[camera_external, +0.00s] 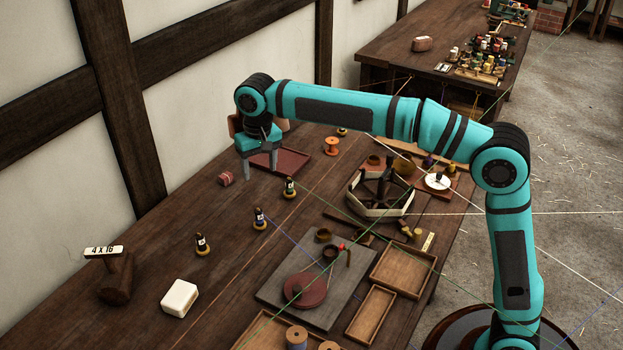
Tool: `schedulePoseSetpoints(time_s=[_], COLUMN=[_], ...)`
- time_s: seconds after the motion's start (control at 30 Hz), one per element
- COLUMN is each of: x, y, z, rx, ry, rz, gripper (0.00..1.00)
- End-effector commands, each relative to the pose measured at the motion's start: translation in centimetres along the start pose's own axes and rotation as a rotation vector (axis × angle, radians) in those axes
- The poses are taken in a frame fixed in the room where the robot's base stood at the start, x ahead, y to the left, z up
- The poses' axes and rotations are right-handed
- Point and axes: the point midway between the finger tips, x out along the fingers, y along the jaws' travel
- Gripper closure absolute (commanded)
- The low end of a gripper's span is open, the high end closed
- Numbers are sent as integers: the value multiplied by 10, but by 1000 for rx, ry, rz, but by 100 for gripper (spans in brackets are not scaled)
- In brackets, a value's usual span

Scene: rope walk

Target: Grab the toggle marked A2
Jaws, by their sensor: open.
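Several small dark upright pieces with pale marks and yellowish bases stand on the wooden table, and they may be the toggles. One has a green band (290,188), one a blue band (260,219), and a third dark one (202,244) stands nearer the left front. Their marks are too small to read, so I cannot tell which is A2. My gripper (260,172) points down, open and with nothing visible between its fingers. It appears above the table, up and left of the green-banded piece and beside a small reddish roll (226,178).
A dark red tray (292,161) lies behind my gripper. A hexagonal frame (380,207), a grey board with a red disc (306,290) and wooden trays (403,268) fill the right side. A white block (179,298) and a "4 x 16" sign (104,252) stand front left. Thin lines cross the view.

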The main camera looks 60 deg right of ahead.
Motion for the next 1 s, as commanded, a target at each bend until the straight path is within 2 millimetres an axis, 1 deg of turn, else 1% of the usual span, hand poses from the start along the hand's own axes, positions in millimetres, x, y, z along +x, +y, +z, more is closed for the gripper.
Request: schedulePoseSetpoints(time_s=[0.03,0.1,0.27,0.37,0.8,0.9,1.0], x=[5,7,18,33,110,122,129], y=[-4,-7,-8,-8,-6,-6,-6], z=[-3,-5,-6,-5,-2,-2,-1], rx=[5,11,14,14,14,14,14], ry=[-14,-26,-36,-37,-36,-35,-35], rz=[10,19,27,27,27,26,26], gripper=[41,41,41,41,41,41,41])
